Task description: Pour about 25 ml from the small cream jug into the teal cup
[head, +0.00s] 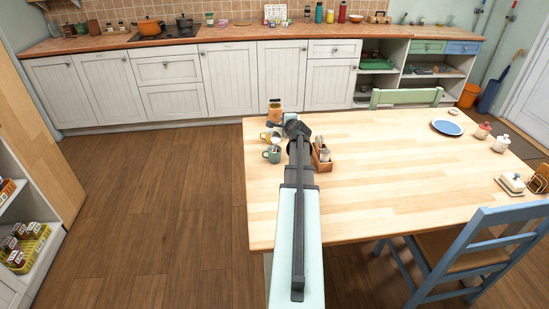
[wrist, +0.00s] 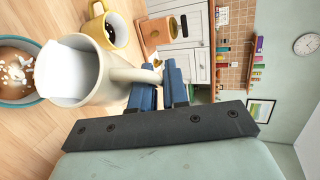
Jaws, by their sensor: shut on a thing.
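The small cream jug (wrist: 92,72) is in the wrist view, tipped well over with its mouth toward the left. White liquid (wrist: 60,75) shows at its mouth. The teal cup (wrist: 38,98) is at the left edge, partly cut off and partly hidden by the jug. It holds brown liquid with white patches. The jug's mouth overlaps the cup in this view; a falling stream is not clear. My gripper (wrist: 158,88) is shut on the jug's handle. In the head view the teal cup (head: 272,155) stands on the table beside my gripper (head: 292,128).
A yellow mug (wrist: 117,30) stands close to the jug; it also shows in the head view (head: 267,138). A wooden caddy (head: 323,164) stands right of my arm. A brown canister (head: 275,113) is behind the mugs. The table's middle (head: 390,170) is clear.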

